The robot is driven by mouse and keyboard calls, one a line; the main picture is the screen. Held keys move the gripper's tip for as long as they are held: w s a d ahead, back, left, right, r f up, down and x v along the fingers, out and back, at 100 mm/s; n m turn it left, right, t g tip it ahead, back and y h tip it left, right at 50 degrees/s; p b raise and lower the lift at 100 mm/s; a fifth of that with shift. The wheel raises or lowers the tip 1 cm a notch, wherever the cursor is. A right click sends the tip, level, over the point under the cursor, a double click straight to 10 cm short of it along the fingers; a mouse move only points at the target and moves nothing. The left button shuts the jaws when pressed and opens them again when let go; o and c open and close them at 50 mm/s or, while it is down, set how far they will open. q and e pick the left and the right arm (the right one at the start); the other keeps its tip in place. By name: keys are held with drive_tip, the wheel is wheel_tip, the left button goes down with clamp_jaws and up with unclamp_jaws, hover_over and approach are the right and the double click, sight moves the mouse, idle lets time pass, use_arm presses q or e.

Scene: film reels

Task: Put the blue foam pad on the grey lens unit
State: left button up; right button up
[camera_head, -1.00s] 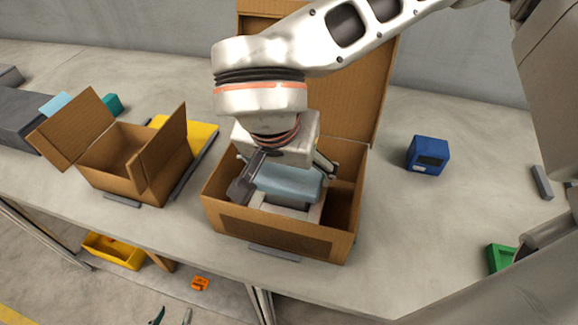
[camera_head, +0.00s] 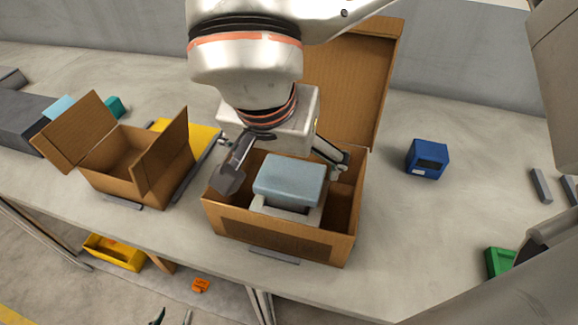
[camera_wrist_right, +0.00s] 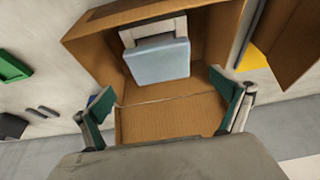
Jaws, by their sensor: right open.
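The blue foam pad (camera_head: 289,180) is a pale blue block that lies on top of the light grey lens unit (camera_head: 284,213), inside the open middle cardboard box (camera_head: 275,235). It looks roughly flat. In the right wrist view, the pad (camera_wrist_right: 158,61) covers much of the grey lens unit (camera_wrist_right: 150,30). My right gripper (camera_head: 286,174) is open over the box, its fingers spread to either side of the pad and clear of it. Its fingers also show wide apart in the right wrist view (camera_wrist_right: 165,98), with nothing between them. My left gripper is not in view.
The box's tall lid (camera_head: 345,85) stands up behind my right gripper. A smaller open cardboard box (camera_head: 115,183) and a yellow panel (camera_head: 203,134) are to the left. A dark blue cube (camera_head: 427,158) stands right, with free table around it. A green tray (camera_head: 499,262) is at lower right.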

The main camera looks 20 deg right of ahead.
drive_tip(key=v, duration=0.6)
idle(0.3)
